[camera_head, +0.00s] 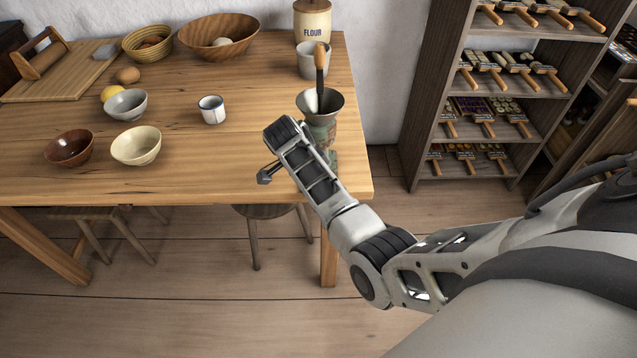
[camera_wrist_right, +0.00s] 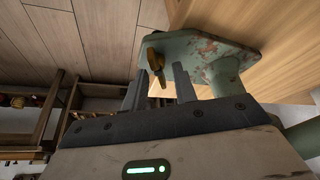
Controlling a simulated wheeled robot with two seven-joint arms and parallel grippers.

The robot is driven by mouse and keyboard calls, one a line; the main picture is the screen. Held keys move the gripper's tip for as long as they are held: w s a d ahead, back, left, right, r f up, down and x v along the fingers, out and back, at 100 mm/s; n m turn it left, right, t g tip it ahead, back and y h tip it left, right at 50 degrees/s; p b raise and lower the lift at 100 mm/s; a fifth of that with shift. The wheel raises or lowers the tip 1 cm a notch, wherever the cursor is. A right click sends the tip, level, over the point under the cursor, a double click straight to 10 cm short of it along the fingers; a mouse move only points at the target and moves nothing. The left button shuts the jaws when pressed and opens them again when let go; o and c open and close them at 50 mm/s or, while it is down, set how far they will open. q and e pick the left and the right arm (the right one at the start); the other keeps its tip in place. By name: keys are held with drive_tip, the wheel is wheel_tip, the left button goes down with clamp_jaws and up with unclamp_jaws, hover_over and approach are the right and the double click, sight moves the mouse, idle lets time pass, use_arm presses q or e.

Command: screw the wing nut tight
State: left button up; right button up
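The brass-coloured wing nut (camera_wrist_right: 155,62) shows in the right wrist view, in front of the pale green, rust-flecked clamp (camera_wrist_right: 212,48) below the wooden table. My right gripper (camera_wrist_right: 160,72) is open. Its two dark fingers stand apart, with the wing nut between or just beyond their tips; I cannot tell whether either touches it. In the head view the grinder's grey funnel (camera_head: 335,103), holding a wooden-handled tool (camera_head: 320,62), rises at the table's right end. My right forearm hides much of the grinder body, and the wing nut and right fingertips cannot be made out there. My left gripper is not in view.
The table (camera_head: 215,160) holds several bowls, a white mug (camera_head: 211,109), a grey cup (camera_head: 308,62) and a flour jar (camera_head: 312,20). A stool (camera_head: 262,211) stands under it. A shelf unit (camera_head: 420,110) is at right. The floor between is clear.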

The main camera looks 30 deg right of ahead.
drive_tip(key=shift+a, duration=0.15)
drive_tip(key=shift+a+r, duration=0.15)
drive_tip(key=shift+r, duration=0.15)
drive_tip(key=v, duration=1.5)
drive_tip(key=shift+r, duration=0.15)
